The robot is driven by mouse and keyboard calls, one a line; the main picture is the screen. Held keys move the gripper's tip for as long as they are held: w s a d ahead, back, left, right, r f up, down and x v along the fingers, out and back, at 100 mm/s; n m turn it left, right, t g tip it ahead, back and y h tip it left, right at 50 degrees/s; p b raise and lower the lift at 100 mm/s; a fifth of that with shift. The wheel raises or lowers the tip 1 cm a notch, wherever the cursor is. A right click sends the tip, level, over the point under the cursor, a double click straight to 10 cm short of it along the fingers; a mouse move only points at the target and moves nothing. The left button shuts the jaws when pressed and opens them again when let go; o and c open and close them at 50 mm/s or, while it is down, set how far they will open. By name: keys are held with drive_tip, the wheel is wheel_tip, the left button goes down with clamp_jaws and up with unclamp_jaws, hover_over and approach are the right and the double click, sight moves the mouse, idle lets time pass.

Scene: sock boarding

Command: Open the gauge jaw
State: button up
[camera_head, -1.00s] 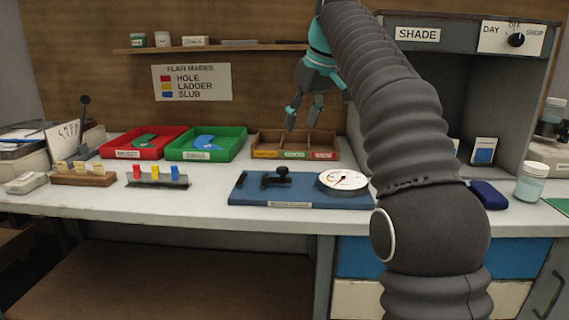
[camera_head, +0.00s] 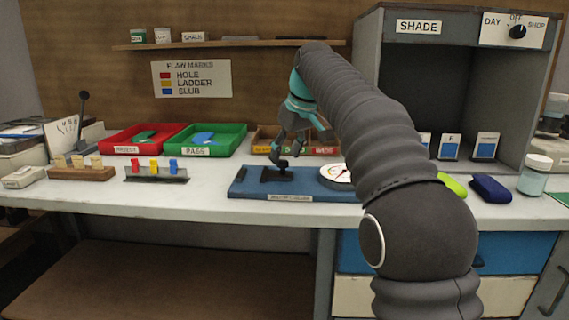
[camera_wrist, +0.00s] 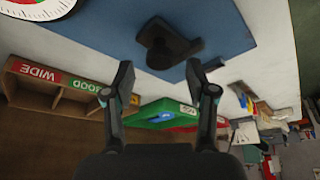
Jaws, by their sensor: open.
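The gauge is a blue base board (camera_head: 243,184) on the bench with a black jaw piece (camera_head: 278,173) and a white round dial (camera_head: 333,173), partly hidden behind my arm. My gripper (camera_head: 279,158) is open and empty, just above and behind the jaw's knob. In the wrist view my gripper (camera_wrist: 161,80) has its two fingers apart. The black jaw piece (camera_wrist: 165,42) shows just beyond the fingertips, between them, and the dial (camera_wrist: 95,3) is cut off at the top left. I cannot tell whether a finger touches the knob.
Behind the gauge stand a wooden sorting tray (camera_head: 262,142), a green tray (camera_head: 236,147) and a red tray (camera_head: 112,142). A rack with coloured pegs (camera_head: 155,176) is to the left. A shade booth (camera_head: 440,75) and a blue object (camera_head: 491,188) are to the right.

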drive_tip(key=shift+x, duration=1.1)
clamp_jaws()
